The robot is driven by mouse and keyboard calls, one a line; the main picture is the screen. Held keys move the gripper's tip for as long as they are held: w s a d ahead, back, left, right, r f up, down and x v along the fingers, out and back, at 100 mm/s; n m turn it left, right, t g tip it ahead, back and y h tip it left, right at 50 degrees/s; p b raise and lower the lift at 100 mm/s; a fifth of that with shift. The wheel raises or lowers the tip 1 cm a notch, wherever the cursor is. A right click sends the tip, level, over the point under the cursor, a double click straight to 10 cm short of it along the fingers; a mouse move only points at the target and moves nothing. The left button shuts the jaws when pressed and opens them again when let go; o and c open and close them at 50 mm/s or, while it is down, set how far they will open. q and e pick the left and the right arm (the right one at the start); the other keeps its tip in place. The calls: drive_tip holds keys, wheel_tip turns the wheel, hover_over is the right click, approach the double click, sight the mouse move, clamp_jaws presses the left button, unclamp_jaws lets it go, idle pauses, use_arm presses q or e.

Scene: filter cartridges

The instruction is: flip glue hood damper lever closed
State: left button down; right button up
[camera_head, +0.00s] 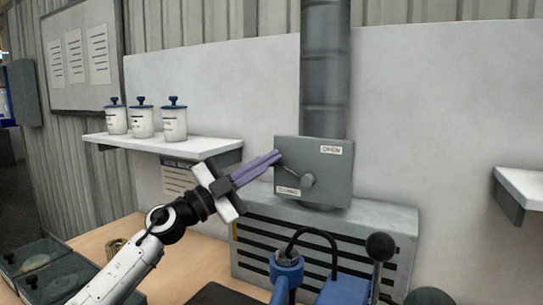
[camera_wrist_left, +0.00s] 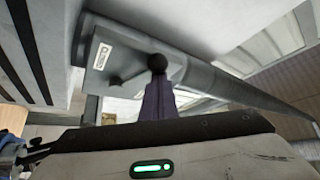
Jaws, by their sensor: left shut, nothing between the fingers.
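The grey damper box (camera_head: 338,190) sits at the foot of the vertical duct, with an OPEN label (camera_head: 331,150) at upper right and a CLOSED label (camera_head: 288,190) at lower left. Its lever (camera_head: 294,171) runs from a round pivot up and left, between the labels' directions. My left gripper (camera_head: 277,155) is shut and empty, its purple fingers reaching the lever's outer end. In the left wrist view the black lever knob (camera_wrist_left: 157,63) appears right at the fingertips (camera_wrist_left: 157,80); whether they touch I cannot tell. My right gripper is not in view.
A slotted grey housing (camera_head: 400,220) stands below the box. A blue fixture (camera_head: 287,270) and a black-knobbed handle (camera_head: 380,247) stand in front. A white shelf (camera_head: 170,143) with three lidded jars is at left; another shelf (camera_head: 522,187) is at right.

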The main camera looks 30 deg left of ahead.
sight(272, 166)
use_arm(q)
drive_tip(key=shift+a+f+n+t+y+b, duration=0.2)
drive_tip(key=shift+f+n+t+y, duration=0.4)
drive_tip(key=shift+n, duration=0.5)
drive_tip(key=shift+a+f+n+t+y+b, duration=0.15)
drive_tip(key=shift+f+n+t+y, duration=0.4)
drive_tip(key=shift+n, duration=0.55)
drive_tip(key=shift+a+f+n+t+y+b, duration=0.1)
drive_tip(key=shift+f+n+t+y+b, duration=0.15)
drive_tip(key=shift+f+n+t+y, duration=0.6)
drive_tip(key=shift+r+n+g, duration=0.3)
drive_tip(key=shift+n, duration=0.15)
use_arm(e)
drive_tip(key=shift+w+a+f, duration=0.1)
drive_tip(key=shift+w+a, duration=0.15)
drive_tip(key=shift+w, duration=0.1)
drive_tip(key=shift+s+f, duration=0.1)
